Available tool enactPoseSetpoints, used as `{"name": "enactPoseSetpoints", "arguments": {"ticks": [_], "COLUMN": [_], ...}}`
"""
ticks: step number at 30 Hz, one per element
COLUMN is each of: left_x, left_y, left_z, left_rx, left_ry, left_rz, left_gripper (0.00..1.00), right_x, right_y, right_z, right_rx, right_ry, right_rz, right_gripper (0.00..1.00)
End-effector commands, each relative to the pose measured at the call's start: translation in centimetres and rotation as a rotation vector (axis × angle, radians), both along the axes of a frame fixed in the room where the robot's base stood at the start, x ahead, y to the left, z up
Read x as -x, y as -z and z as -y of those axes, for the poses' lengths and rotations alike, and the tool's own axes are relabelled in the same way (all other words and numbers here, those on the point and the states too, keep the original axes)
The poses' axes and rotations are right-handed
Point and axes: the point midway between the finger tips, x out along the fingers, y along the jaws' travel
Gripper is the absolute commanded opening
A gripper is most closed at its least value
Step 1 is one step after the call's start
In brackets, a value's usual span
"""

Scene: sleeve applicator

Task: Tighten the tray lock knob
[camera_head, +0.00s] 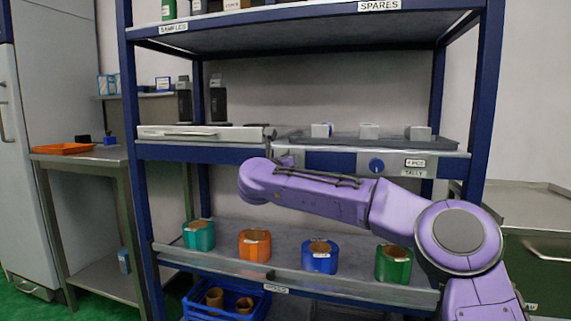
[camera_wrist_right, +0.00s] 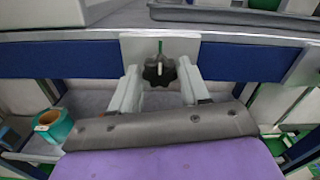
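The fingers look open, with a narrow gap to the knob; contact is not clear. In the head view my purple right arm reaches in from the right, and its gripper (camera_head: 279,152) is at the shelf edge by the white tray (camera_head: 190,133). The knob is not clearly visible there. My left gripper is not in view.
A grey tray (camera_head: 350,140) with white blocks lies on that shelf. Teal (camera_head: 198,235), orange (camera_head: 254,245), blue (camera_head: 319,257) and green (camera_head: 393,264) rolls stand on the lower shelf.

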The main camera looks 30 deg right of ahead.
Motion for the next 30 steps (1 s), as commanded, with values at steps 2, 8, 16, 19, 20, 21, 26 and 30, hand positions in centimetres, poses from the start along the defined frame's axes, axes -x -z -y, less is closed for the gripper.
{"name": "enactPoseSetpoints", "arguments": {"ticks": [2,8,16,19,20,21,26,30], "left_x": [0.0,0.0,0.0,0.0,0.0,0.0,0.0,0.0], "left_y": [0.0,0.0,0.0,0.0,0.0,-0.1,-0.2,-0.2], "left_z": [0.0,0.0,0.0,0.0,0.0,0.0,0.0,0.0], "left_rx": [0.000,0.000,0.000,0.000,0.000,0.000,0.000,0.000], "left_ry": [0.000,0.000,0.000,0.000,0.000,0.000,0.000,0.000], "left_rz": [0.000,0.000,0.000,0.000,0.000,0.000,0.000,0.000], "left_gripper": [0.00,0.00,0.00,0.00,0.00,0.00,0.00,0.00], "right_x": [0.0,0.0,2.2,3.9,4.3,4.9,6.4,6.8], "right_y": [0.0,0.0,-0.2,-0.2,-0.2,-0.2,-0.1,0.0], "right_z": [0.0,0.0,-2.7,-4.6,-5.2,-5.8,-7.6,-8.0], "right_rx": [0.001,0.001,0.004,0.004,0.004,0.005,0.002,0.001], "right_ry": [0.000,0.001,-0.004,-0.003,-0.004,-0.004,-0.001,0.000], "right_rz": [-0.001,-0.001,0.001,0.001,0.000,0.000,-0.001,-0.002], "right_gripper": [0.64,0.64,0.64,0.64,0.64,0.64,0.64,0.64]}}
